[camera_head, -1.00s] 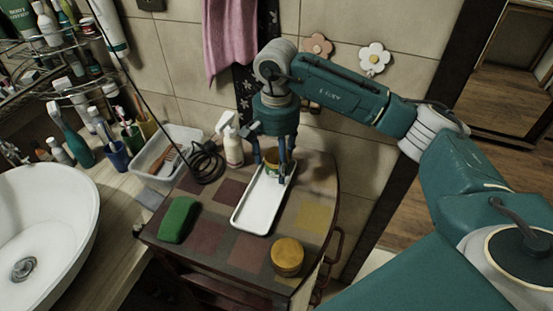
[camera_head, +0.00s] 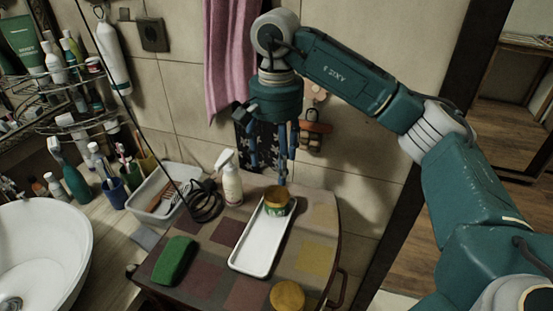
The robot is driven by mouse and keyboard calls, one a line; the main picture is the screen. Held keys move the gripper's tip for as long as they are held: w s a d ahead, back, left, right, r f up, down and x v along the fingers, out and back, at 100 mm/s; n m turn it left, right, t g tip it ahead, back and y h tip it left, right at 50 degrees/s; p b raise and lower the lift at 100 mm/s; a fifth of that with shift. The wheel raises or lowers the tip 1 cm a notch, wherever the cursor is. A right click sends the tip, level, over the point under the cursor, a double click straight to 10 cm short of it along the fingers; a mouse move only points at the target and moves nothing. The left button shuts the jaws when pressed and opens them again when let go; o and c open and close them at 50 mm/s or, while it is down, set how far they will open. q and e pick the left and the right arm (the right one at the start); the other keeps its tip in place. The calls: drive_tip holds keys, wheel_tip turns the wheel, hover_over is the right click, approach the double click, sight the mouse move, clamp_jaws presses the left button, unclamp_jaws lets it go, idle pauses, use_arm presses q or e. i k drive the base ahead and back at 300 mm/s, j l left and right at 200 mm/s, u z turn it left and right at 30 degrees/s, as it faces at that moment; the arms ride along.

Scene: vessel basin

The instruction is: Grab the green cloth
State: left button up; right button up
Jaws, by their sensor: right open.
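The green cloth (camera_head: 174,260) is a thick, folded-looking block at the front left of the checkered cabinet top (camera_head: 226,232). My right gripper (camera_head: 268,178) points down above the back of the cabinet, behind and to the right of the cloth. Its fingers are apart and empty, above a small yellow-and-green jar (camera_head: 276,201) at the far end of a white tray (camera_head: 258,245). Whether the fingers touch the jar is hard to tell; they look clear of it. My left gripper is not in view.
A round yellow lidded item (camera_head: 287,297) sits at the front right. The white basin (camera_head: 40,245) is at the left.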

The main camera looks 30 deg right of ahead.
sight(171, 264)
drive_tip(key=k+j, duration=0.5)
drive_tip(key=k, duration=0.15)
drive_tip(key=k+j, duration=0.5)
drive_tip(key=k, duration=0.2)
